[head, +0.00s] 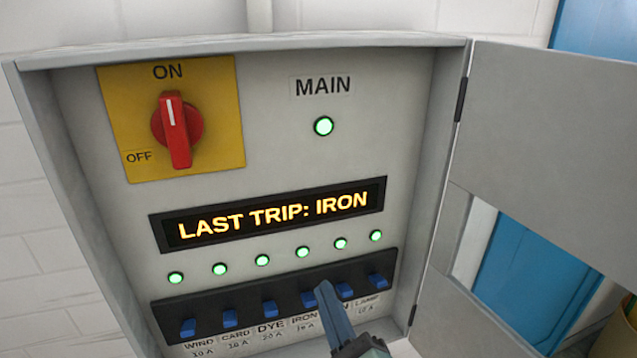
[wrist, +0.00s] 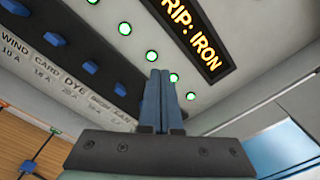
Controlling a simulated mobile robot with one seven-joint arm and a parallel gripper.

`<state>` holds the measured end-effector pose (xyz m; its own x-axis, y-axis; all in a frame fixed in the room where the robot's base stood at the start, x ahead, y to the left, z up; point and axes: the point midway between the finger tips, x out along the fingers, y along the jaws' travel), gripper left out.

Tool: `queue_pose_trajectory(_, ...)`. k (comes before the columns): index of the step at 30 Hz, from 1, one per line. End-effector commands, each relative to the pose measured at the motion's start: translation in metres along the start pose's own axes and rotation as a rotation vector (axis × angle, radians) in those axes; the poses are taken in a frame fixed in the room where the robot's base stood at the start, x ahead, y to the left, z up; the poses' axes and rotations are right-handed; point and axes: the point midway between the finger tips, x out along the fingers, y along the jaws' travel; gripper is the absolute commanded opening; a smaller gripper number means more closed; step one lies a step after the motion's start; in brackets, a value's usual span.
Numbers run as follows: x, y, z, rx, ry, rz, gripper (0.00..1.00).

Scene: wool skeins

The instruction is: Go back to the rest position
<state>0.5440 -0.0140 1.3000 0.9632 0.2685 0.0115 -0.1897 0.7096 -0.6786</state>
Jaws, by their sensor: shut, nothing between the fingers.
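My gripper (head: 327,290) is shut and empty. Its blue fingertips are in front of the breaker row (head: 272,297), over the gap near the IRON breaker (head: 309,299) and the one to its right; I cannot tell whether they touch. In the wrist view the closed fingers (wrist: 160,80) point up at the panel and hide part of the row. The red main switch (head: 177,128) points to ON. The display (head: 270,214) reads "LAST TRIP: IRON".
The grey cabinet (head: 30,85) surrounds the panel. Its door (head: 560,130) stands open on the right, with a window cut in it. A white brick wall (head: 25,215) lies to the left. Blue surfaces show behind the door. An orange-brown surface (wrist: 18,140) shows at lower left in the wrist view.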

Motion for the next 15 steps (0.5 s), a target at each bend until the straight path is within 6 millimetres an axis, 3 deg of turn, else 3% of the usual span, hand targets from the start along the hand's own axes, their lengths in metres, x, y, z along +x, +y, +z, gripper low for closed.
queue_pose_trajectory(3,0.013,-0.042,0.051,-0.47,-0.037,-0.115,0.0)
queue_pose_trajectory(8,0.01,-0.096,0.121,-1.079,0.0,-0.31,0.0)
queue_pose_trajectory(15,-0.035,-0.168,0.224,-1.871,0.277,-0.647,0.0)
